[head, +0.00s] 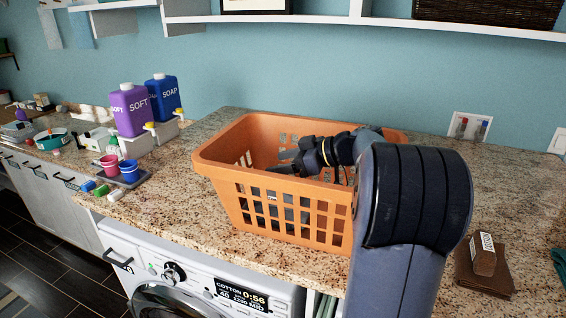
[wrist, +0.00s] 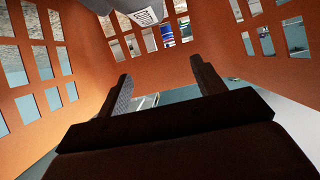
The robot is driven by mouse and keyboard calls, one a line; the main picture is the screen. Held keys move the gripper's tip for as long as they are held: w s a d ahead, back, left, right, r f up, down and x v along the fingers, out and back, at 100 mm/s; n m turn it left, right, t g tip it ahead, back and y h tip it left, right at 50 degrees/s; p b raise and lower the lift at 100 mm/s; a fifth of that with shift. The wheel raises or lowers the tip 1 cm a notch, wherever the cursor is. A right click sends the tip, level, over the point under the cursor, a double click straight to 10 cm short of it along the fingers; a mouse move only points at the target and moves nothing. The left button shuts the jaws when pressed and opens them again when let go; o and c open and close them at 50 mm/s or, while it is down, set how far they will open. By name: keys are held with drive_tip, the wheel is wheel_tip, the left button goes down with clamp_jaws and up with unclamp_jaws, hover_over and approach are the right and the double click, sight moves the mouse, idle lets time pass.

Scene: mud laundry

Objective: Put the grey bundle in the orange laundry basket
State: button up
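The orange laundry basket (head: 225,180) stands upright on the counter. My gripper (head: 281,162) reaches over its right side, with its fingers inside the rim. In the wrist view the fingers (wrist: 160,85) are spread with nothing between them. The basket's orange walls (wrist: 95,60) surround them. A grey thing with a white printed label (wrist: 125,20) shows beyond the fingertips at the top of that view; it appears to be the grey bundle, apart from the fingers. Dark grey shows through the basket's front slots, but I cannot tell what it is. My arm hides the basket's right end.
A purple bottle (head: 129,112) and a blue bottle (head: 163,98) stand left of the basket, near small cups on a tray (head: 122,180). A brown block with a label (head: 484,257) lies on a dark brown folded piece (head: 482,277) at right. A washing machine (head: 180,275) is below.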

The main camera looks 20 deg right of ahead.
drive_tip(key=shift+o, duration=0.4)
drive_tip(key=shift+s+d, duration=0.1)
drive_tip(key=shift+s+d+r, duration=0.15)
drive_tip(key=shift+s+d, duration=0.05)
drive_tip(key=shift+d, duration=0.05)
drive_tip(key=b+v, duration=0.1)
drive_tip(key=v, duration=0.9)
wheel_tip(320, 180, up, 12)
drive_tip(key=p, duration=0.5)
drive_tip(key=shift+a, duration=0.1)
